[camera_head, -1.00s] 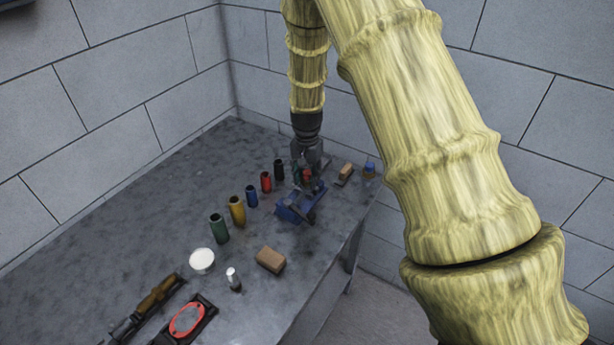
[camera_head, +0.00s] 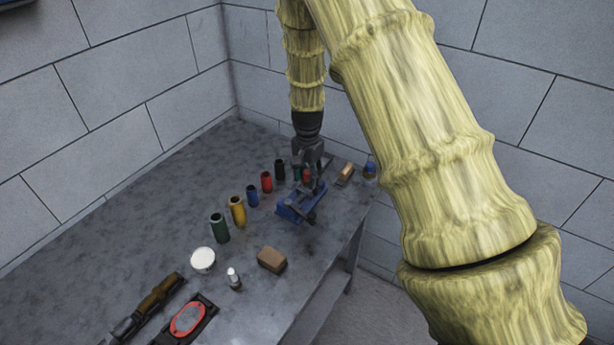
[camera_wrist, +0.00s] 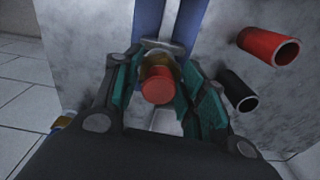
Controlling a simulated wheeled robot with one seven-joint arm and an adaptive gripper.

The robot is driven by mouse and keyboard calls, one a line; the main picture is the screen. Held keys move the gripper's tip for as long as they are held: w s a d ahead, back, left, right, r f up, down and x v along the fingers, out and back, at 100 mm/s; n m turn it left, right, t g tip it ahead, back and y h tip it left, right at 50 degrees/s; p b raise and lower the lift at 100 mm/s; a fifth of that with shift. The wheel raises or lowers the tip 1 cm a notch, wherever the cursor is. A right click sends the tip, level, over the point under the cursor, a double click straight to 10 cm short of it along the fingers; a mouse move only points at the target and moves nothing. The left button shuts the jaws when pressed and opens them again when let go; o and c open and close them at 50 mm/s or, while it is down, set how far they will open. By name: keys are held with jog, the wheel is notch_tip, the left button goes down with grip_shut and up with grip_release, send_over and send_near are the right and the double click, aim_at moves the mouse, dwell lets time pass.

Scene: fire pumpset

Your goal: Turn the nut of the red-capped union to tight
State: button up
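The union stands upright at the blue vise (camera_head: 298,205) near the table's right edge. Its red cap (camera_head: 307,174) shows between my fingers in the head view. In the wrist view the red cap (camera_wrist: 157,91) faces the camera, with the brass-coloured nut (camera_wrist: 160,63) just beyond it. My gripper (camera_head: 309,177) points down over the union. In the wrist view its teal-padded fingers (camera_wrist: 158,75) stand on both sides of the cap and nut, with room beside the cap. Contact at the nut is hard to tell. The union's lower part is mostly hidden.
Red (camera_head: 266,181), black (camera_head: 280,170), blue (camera_head: 252,196), yellow (camera_head: 237,211) and green (camera_head: 219,228) sleeves stand in a row left of the vise. A brown block (camera_head: 271,259) lies in front.

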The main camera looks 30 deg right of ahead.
jog(key=shift+o, duration=1)
jog(key=shift+a, duration=0.1)
notch_tip(320, 180, up, 12)
